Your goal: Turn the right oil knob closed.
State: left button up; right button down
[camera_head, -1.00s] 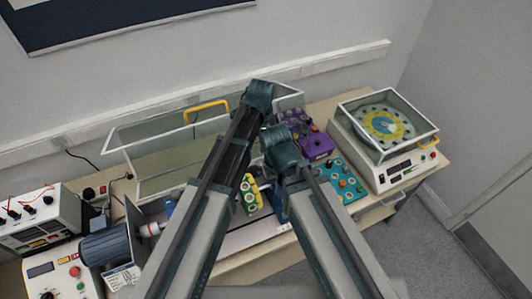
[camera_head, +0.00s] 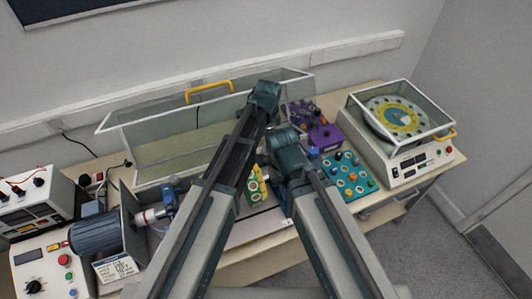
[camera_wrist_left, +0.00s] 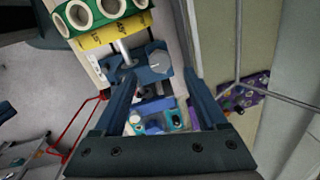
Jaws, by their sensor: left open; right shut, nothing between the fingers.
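I cannot clearly pick out the right oil knob. A green block with white rings on a yellow scale (camera_wrist_left: 97,35) stands at the top left of the left wrist view, and a yellow-green part (camera_head: 257,186) shows between my arms in the head view. My left gripper (camera_wrist_left: 160,78) is open, its fingers on either side of a blue block (camera_wrist_left: 152,66) with a round grey screw head; contact cannot be told. In the head view my left gripper is hidden behind my arm. My right gripper (camera_head: 280,194) is shut and empty, mostly hidden below its arm.
A glass case (camera_head: 150,150) with a yellow handle stands at the back. A purple box (camera_head: 325,137) and a teal knob panel (camera_head: 350,178) are right of my arms. A disc machine (camera_head: 405,160) stands at the right, a motor (camera_head: 97,234) and control boxes (camera_head: 45,265) at the left.

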pick_arm(q)
jog(key=f+b, duration=0.2)
jog(key=f, duration=0.1)
jog(key=f+b, duration=0.1)
jog(key=shift+w+f, duration=0.25)
jog(key=shift+f, duration=0.05)
grip_shut()
